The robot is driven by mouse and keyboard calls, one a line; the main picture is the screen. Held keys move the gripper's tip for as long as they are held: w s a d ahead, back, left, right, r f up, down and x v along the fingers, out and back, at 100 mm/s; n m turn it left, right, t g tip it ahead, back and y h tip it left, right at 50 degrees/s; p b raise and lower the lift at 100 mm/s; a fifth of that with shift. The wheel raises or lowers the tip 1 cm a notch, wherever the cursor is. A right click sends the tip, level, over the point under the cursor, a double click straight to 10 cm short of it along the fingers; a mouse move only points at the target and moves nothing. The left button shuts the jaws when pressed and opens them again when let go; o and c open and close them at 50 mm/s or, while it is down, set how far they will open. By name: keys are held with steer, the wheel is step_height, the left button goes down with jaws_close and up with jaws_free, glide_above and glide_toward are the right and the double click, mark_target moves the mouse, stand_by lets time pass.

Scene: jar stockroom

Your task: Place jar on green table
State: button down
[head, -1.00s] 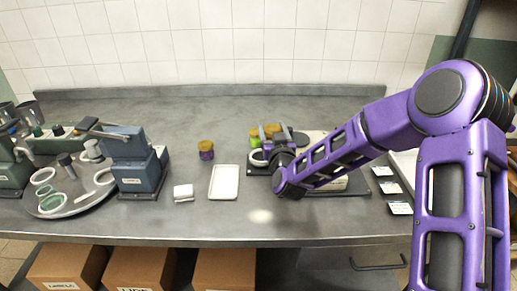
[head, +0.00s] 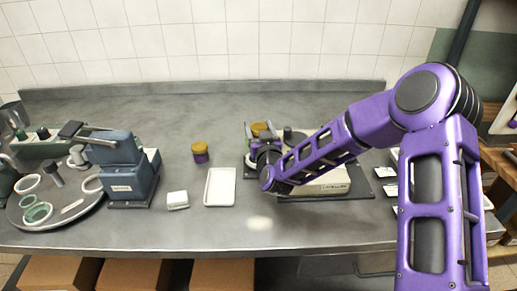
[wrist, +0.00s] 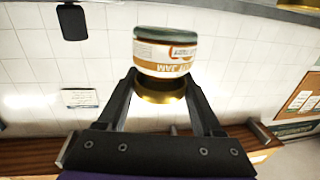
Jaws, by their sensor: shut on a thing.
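In the wrist view a glass jar (wrist: 165,52) with a gold lid (wrist: 160,90), dark contents and a white and tan label reading JAM appears upside down. My gripper (wrist: 162,82) is shut with its two fingers on either side of the lid end. In the head view my gripper (head: 263,158) is over the counter, at the left end of a labeller (head: 320,188). A gold lid (head: 260,128) shows just behind it; whether this is the held jar I cannot tell. I cannot make out a green table in either view.
A wooden surface (head: 498,160) shows at right.

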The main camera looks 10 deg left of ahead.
steer(key=shift+f, duration=2.95)
steer(key=shift+f+b, duration=0.25)
steer(key=shift+b, duration=0.3)
steer(key=shift+c, duration=0.2)
jaws_free()
steer(key=shift+r, duration=0.1)
steer(key=shift+p, duration=0.45)
